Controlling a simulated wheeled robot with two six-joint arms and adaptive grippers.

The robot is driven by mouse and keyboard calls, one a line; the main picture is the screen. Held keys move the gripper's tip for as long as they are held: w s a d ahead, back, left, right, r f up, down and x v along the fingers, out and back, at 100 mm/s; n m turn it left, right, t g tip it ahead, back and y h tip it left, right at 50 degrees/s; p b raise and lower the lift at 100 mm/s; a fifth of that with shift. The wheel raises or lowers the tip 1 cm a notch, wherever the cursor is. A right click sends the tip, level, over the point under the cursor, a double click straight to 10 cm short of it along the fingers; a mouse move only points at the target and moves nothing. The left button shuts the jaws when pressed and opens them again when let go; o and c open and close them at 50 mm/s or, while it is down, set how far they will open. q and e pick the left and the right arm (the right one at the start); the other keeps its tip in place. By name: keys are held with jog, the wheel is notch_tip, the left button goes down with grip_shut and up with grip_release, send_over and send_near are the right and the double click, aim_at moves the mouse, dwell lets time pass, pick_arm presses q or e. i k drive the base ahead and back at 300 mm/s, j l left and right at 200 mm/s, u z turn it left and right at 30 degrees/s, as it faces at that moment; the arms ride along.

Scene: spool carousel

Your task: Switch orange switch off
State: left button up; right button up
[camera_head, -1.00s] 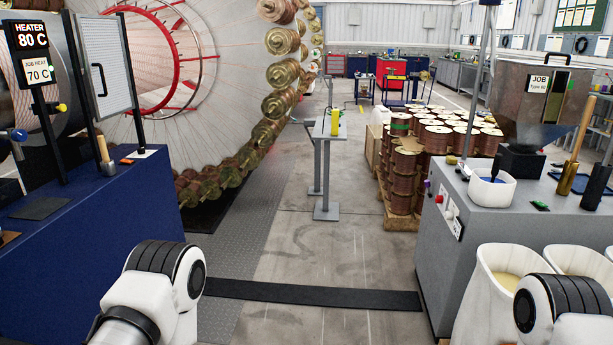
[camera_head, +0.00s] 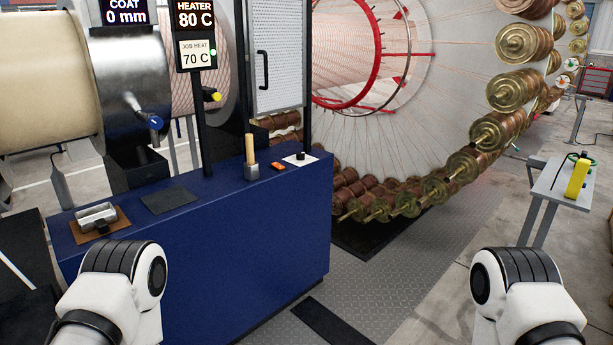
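A small orange switch (camera_head: 278,166) sits on top of the blue cabinet (camera_head: 230,225), near its back right part. It lies between a wooden-handled tool (camera_head: 251,158) and a white plate with a black knob (camera_head: 300,158). It is too small to tell which way the switch is set. My two arms show at the lower left and lower right, only as white and black links. Both grippers are out of the picture. Neither arm touches the cabinet top in this view.
A heater sign (camera_head: 195,35) reads 80 C, above a job heat label of 70 C. A metal item on a brown mat (camera_head: 104,235) and a dark pad (camera_head: 170,200) lie on the cabinet. Several copper spools hang on the big wheel.

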aim_at(276, 165)
jog(key=i+l+u, duration=0.2)
jog(key=l, duration=0.15)
jog(key=i+l+u, duration=0.15)
jog(key=l, duration=0.2)
jog(key=i+l+u, duration=0.2)
jog(key=l, duration=0.2)
jog(key=i+l, duration=0.2)
jog(key=i, duration=0.35)
jog(key=i+l, duration=0.2)
jog(key=i, duration=0.4)
jog(key=i+l+z, duration=0.1)
jog(key=i, duration=0.45)
jog(key=l, duration=0.1)
